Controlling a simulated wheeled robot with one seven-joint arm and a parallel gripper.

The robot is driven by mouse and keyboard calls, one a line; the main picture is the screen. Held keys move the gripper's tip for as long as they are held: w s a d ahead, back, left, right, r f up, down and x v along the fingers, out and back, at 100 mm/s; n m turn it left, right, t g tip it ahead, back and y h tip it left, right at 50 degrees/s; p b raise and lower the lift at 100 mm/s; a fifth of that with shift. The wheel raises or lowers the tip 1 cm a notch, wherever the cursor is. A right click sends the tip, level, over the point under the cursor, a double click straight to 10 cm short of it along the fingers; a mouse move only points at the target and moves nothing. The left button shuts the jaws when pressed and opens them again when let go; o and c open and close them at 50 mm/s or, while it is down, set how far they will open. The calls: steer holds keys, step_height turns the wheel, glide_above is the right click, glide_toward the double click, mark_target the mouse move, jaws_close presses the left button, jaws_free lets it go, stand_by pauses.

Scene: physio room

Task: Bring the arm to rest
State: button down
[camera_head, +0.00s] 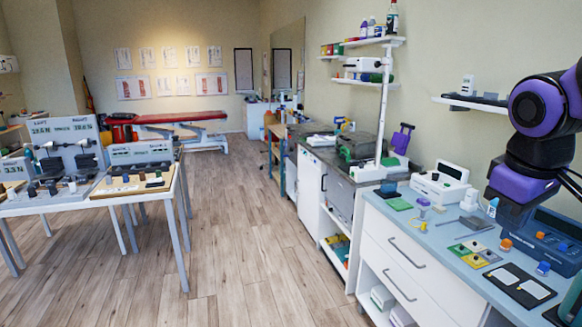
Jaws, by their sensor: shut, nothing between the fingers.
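My black and purple arm comes in from the right edge, bent, above the blue-topped counter (455,235). Its dark lower end, my gripper (511,216), hangs low over the counter's right part, in front of a dark blue box (548,236). The fingers are small and dark here; they look shut, with nothing seen held. I cannot tell how far the tips are above the counter.
On the counter are a white device (440,186), a black tray with white cards (519,285), colored squares (474,251) and small jars. A wall shelf (470,104) is close to the arm. Tables (88,203) stand left; the wooden floor (235,250) between is clear.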

steer(key=s+a+r+m+t+y, duration=0.1)
steer(key=s+m, duration=0.1)
steer(key=s, duration=0.2)
steer(key=s+a+r+m+t, duration=0.1)
steer(key=s+a+m+t, duration=0.1)
steer(key=s, duration=0.2)
steer(key=shift+s+a+r+y, duration=0.15)
steer(key=shift+s+r+y, duration=0.15)
steer(key=shift+s+y, duration=0.1)
